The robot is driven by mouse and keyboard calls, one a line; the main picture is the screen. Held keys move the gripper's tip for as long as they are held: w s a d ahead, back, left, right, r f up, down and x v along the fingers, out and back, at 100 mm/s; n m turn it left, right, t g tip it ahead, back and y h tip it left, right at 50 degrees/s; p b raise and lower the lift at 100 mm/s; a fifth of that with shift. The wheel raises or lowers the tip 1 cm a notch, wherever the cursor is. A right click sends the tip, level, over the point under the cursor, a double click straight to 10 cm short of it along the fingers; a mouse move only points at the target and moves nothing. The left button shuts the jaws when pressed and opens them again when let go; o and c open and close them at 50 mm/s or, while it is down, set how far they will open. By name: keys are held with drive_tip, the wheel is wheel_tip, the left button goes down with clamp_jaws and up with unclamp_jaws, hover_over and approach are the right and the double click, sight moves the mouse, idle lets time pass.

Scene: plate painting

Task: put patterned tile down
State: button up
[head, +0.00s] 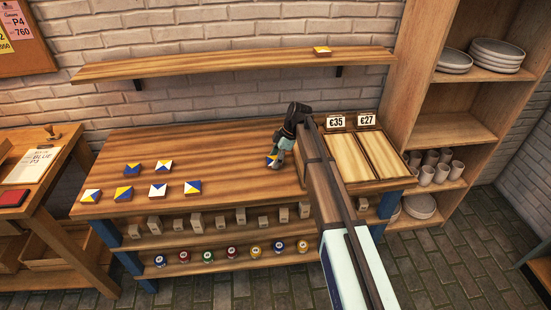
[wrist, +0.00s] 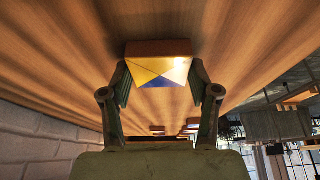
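A patterned tile (wrist: 158,70) with yellow, white and blue triangles sits between the two fingers of my gripper (wrist: 159,88) in the wrist view. The fingers touch its two sides. In the head view my gripper (head: 281,152) points down over the right part of the wooden table (head: 225,150), and a corner of the tile (head: 271,160) shows at the fingertips. The tile is at or just above the tabletop; I cannot tell if it touches.
Several similar tiles (head: 124,194) lie in rows on the table's left part. Another tile (head: 322,50) lies on the wall shelf (head: 230,66). Two wooden trays (head: 348,157) with price signs stand right of my gripper. The table's middle is clear.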

drive_tip(key=o, duration=0.3)
drive_tip(key=shift+r, duration=0.1)
drive_tip(key=s+b+v, duration=0.1)
drive_tip(key=b+v, duration=0.1)
drive_tip(key=v, duration=1)
drive_tip(key=shift+w+b, duration=0.35)
drive_tip(key=shift+w, duration=0.1)
